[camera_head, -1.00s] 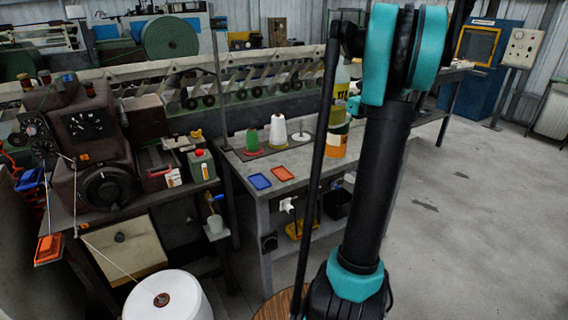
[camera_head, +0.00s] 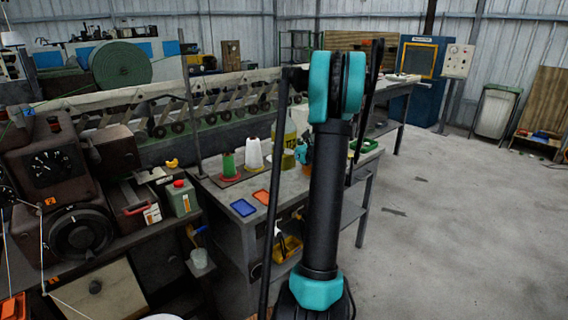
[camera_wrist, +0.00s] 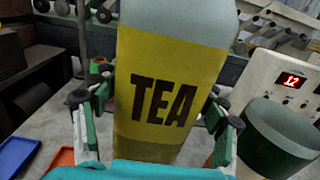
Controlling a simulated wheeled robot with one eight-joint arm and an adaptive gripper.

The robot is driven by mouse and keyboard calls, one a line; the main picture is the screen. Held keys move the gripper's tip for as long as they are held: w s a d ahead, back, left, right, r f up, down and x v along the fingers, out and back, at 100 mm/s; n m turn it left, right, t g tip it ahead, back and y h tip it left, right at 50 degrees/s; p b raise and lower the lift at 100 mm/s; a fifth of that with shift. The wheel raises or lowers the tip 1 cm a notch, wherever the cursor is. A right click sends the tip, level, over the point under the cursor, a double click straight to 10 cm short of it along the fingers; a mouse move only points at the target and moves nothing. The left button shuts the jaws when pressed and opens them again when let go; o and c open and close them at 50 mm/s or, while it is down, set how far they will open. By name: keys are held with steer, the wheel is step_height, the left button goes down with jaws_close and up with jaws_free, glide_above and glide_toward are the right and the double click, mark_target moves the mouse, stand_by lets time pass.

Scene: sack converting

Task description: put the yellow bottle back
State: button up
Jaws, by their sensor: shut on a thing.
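The yellow bottle (camera_wrist: 170,88), with a yellow band lettered TEA and a pale upper part, fills the middle of the wrist view. My gripper (camera_wrist: 160,122) is shut on it, with a finger on each side. In the head view the bottle (camera_head: 290,128) shows over the grey bench (camera_head: 221,204), behind my arm and partly hidden by it. A teal part of my gripper (camera_head: 303,150) shows beside it. The bottle looks upright. I cannot tell whether its base touches the bench.
A green cone (camera_head: 228,166) and a white cone (camera_head: 253,153) stand left of the bottle. A blue tray (camera_head: 243,207) and an orange tray (camera_head: 262,196) lie in front. A white box with a red display (camera_wrist: 285,85) is right of the bottle. Open floor lies right.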

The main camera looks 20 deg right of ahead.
steer(key=shift+f, duration=4.15)
steer(key=shift+f, duration=0.1)
steer(key=o, duration=1.3)
steer(key=shift+c, duration=0.2)
